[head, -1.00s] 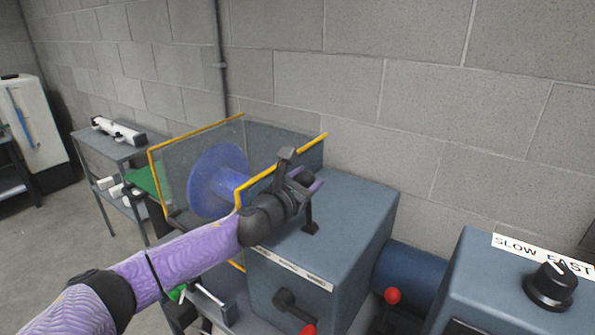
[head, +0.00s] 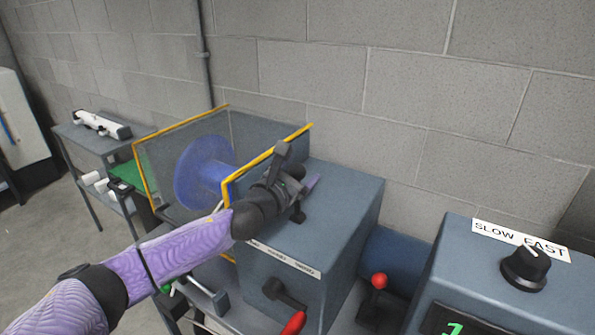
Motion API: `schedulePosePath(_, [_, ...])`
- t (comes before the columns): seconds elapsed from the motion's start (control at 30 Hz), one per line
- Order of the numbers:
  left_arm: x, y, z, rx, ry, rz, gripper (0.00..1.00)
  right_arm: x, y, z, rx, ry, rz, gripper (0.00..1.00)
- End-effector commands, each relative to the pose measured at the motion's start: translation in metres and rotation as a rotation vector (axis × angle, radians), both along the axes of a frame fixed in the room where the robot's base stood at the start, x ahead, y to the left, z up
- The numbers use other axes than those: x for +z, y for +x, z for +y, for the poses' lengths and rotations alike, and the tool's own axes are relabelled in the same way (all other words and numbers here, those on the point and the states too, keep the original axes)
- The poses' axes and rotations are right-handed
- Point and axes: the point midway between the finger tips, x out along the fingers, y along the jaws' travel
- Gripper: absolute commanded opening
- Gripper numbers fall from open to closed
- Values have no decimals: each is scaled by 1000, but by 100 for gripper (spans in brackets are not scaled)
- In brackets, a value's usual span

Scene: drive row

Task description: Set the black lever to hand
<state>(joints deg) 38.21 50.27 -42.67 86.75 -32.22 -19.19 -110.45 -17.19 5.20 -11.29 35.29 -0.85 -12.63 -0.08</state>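A black lever (head: 285,293) sits on the front face of the blue-grey machine box (head: 345,215), under a white label strip (head: 285,258). Its handle slants down to the right from its round hub. The words on the strip are too small to read surely. My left gripper (head: 286,182) is over the top of the box, beside the yellow-edged guard, above and behind the lever and apart from it. Dark parts stick up and down around it, and I cannot tell whether its fingers are open. My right gripper is not in view.
A clear guard with yellow edges (head: 270,153) stands by a blue disc (head: 203,172). A red-ended handle (head: 293,323) is just below the lever. A red-knobbed lever (head: 379,281) and a SLOW/FAST dial (head: 526,267) are to the right. The block wall is behind.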

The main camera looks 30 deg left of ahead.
Motion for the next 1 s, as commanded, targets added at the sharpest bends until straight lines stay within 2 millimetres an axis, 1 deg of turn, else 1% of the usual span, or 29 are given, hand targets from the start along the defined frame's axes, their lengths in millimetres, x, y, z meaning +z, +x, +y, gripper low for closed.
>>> schedulePosePath(0.17, [0, 0, 0, 0, 0, 1, 88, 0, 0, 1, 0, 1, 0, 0])
schedulePosePath(0.27, [-1, -8, 1, 1, 1, 3, 88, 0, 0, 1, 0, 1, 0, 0])
schedulePosePath(0.37, [-1, -26, 2, -1, 3, 3, 88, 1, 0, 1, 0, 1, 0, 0])
schedulePosePath(0.5, [-4, -60, 4, -1, 4, 5, 88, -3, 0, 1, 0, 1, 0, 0])
schedulePosePath(0.6, [-4, -81, 5, -2, 4, 6, 88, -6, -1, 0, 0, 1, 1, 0])
schedulePosePath(0.7, [-3, -93, 7, 0, 2, 3, 88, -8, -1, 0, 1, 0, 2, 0])
schedulePosePath(0.8, [-2, -99, 6, -1, 1, 2, 88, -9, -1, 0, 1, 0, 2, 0])
schedulePosePath(1.0, [-1, -99, 6, -1, 0, 0, 88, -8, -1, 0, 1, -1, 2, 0])
